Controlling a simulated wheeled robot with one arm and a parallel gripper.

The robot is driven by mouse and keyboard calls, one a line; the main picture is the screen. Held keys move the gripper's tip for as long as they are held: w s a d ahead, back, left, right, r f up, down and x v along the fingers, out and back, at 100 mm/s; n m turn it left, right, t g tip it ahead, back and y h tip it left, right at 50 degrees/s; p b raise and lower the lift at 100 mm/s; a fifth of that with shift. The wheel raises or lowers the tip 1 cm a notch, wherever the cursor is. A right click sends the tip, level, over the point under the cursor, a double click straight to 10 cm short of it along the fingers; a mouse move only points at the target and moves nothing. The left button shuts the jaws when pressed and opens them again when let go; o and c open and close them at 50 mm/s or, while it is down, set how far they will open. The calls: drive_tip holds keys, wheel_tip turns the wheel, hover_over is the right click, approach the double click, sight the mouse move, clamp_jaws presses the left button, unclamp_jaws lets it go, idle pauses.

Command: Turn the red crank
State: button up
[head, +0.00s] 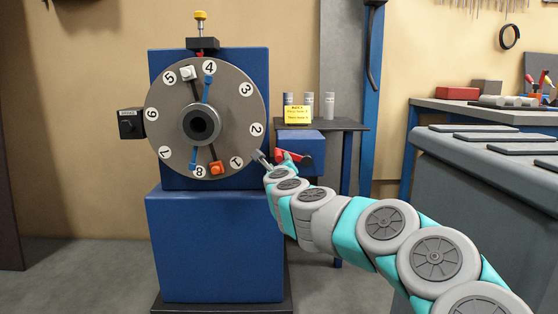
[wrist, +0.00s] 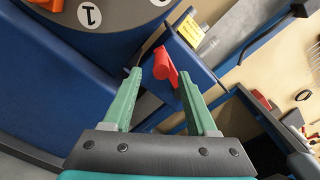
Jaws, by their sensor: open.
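The red crank (head: 288,156) is on the right side of the blue machine, beside the numbered dial. In the head view my gripper (head: 284,158) overlaps it and hides part of it. In the wrist view the red crank (wrist: 165,64) shows a short round handle and a flat arm running down behind the right finger. My gripper (wrist: 160,78) is open, with its two green fingers on either side of the handle. The fingers appear apart from the handle, and nothing is held. Exact depth between the fingertips and the crank cannot be told.
The round grey dial (head: 236,93) with numbers and levers is close on the left. A blue box (head: 305,150) sits behind the crank. A yellow note (head: 297,114) and grey cylinders stand on a shelf behind. A grey cabinet (head: 470,190) flanks my arm on the right.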

sight(280, 161)
drive_tip(key=w, duration=0.3)
drive_tip(key=shift+w+d, duration=0.1)
drive_tip(key=shift+w, duration=0.85)
clamp_jaws()
idle(0.9)
